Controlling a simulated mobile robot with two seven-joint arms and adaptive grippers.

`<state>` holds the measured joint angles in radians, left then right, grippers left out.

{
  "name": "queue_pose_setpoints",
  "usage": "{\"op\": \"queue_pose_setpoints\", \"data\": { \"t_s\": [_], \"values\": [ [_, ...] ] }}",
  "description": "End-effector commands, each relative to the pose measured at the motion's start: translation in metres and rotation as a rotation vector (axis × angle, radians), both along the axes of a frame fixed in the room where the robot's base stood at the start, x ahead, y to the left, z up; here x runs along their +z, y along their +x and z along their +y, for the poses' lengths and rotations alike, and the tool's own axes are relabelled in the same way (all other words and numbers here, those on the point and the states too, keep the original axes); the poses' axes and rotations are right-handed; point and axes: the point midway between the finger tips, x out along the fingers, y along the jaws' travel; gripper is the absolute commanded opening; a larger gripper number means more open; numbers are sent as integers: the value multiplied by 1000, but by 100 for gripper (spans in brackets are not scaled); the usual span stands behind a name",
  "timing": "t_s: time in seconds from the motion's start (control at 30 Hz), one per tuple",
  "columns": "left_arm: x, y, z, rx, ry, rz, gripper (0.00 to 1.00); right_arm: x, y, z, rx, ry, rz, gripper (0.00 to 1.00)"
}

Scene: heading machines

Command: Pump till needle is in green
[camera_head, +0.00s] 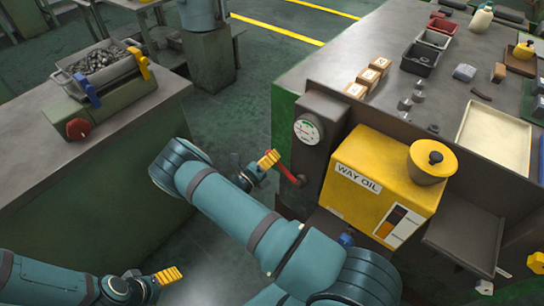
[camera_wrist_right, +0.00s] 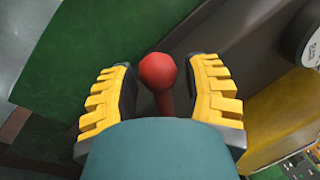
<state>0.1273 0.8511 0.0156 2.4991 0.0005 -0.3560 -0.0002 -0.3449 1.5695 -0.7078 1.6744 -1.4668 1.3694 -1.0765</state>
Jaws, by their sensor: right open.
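The round white gauge (camera_head: 308,130) is on the dark machine front. Its needle and any green band are too small to read. The edge of a round white dial also shows in the wrist view (camera_wrist_right: 312,48). A red lever (camera_head: 285,171) sticks out below the gauge, beside the yellow WAY OIL tank (camera_head: 372,178). My right gripper (camera_head: 267,161) is at the lever's outer end. In the wrist view, the lever's red ball knob (camera_wrist_right: 158,71) sits between its two yellow fingers, which are spread with gaps on both sides. My left gripper (camera_head: 165,277) is low at left, away from the lever.
The machine table (camera_head: 455,95) at right carries boxes, trays and small parts. A yellow lidded pot (camera_head: 432,160) sits on the tank. A bench (camera_head: 130,125) with a bin of metal parts (camera_head: 100,68) stands at left. Open floor lies between bench and machine.

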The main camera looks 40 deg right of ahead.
Motion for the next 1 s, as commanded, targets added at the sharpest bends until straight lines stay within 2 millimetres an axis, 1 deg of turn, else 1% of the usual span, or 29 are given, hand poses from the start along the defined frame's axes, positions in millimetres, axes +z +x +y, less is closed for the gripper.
{"op": "queue_pose_setpoints", "data": {
  "t_s": [0.07, 0.17, 0.27, 0.5, 0.63, 0.8, 1.0],
  "values": [
    [0, 0, 0, 0, 0, 0, 76, -1, -1, 4, 1, 1, 0, 48],
    [0, 0, 0, 0, 0, 0, 76, -3, -2, 14, 3, 1, 1, 48],
    [0, 0, 0, 0, 0, 0, 76, -5, -5, 31, 4, 1, 1, 48],
    [0, 0, 0, 0, 0, 0, 76, -13, -13, 79, 5, 0, -1, 48],
    [0, 0, 0, 0, 0, 0, 76, -17, -17, 99, 4, 0, 1, 48],
    [0, 0, 0, 0, 0, 0, 76, -20, -20, 114, 2, 0, -1, 48],
    [0, 0, 0, 0, 0, 0, 76, -20, -21, 117, 1, 0, -1, 48]
  ]
}}
